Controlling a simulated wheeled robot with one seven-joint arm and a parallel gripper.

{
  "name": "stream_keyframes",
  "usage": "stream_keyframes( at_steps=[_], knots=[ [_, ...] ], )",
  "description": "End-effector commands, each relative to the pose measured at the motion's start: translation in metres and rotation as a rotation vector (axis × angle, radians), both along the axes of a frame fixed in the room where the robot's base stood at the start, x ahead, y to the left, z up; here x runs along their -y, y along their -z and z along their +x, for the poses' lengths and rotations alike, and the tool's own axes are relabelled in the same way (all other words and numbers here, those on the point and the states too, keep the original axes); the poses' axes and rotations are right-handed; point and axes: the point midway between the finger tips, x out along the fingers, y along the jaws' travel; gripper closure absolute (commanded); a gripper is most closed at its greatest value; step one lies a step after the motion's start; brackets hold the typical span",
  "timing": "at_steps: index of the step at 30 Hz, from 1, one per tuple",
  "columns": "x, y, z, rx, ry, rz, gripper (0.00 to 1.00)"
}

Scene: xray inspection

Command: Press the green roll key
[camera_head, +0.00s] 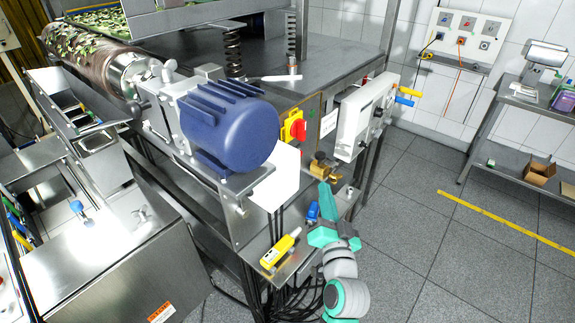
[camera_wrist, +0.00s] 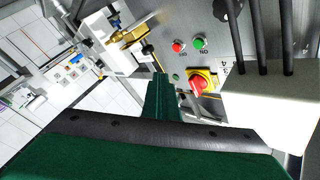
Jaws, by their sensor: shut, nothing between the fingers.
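A round green key (camera_wrist: 199,43) sits on a grey metal panel (camera_wrist: 222,57) in the wrist view, with a red key (camera_wrist: 178,46) beside it on the left. Below them is a red rotary switch (camera_wrist: 201,83) on a yellow plate. My gripper (camera_wrist: 160,80) is shut and empty. Its tips appear below and left of the green key, apart from it in the picture; the depth gap is unclear. In the head view my gripper (camera_head: 325,187) points up, near the machine's front edge, below and right of the red and yellow switch (camera_head: 299,129). I cannot clearly make out the green key there.
A blue motor (camera_head: 232,125) juts out left of the switch. Brass fittings (camera_head: 322,166) stick out just above my gripper. A grey box (camera_head: 362,115) hangs to the right. A yellow device (camera_head: 279,250) lies on the lower shelf. Open tiled floor (camera_head: 415,225) is to the right.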

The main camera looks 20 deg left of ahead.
Motion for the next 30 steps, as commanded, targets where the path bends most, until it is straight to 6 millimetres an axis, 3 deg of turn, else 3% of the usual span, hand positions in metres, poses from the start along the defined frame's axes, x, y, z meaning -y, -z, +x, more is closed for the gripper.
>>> stream_keyframes(
  at_steps=[5,17,30],
  knots=[
    [-0.003,-0.010,0.004,0.007,-0.017,0.006,1.00],
    [-0.006,-0.010,0.005,0.007,-0.017,0.006,1.00],
    [-0.050,-0.010,0.021,0.006,-0.018,0.006,1.00]
  ],
)
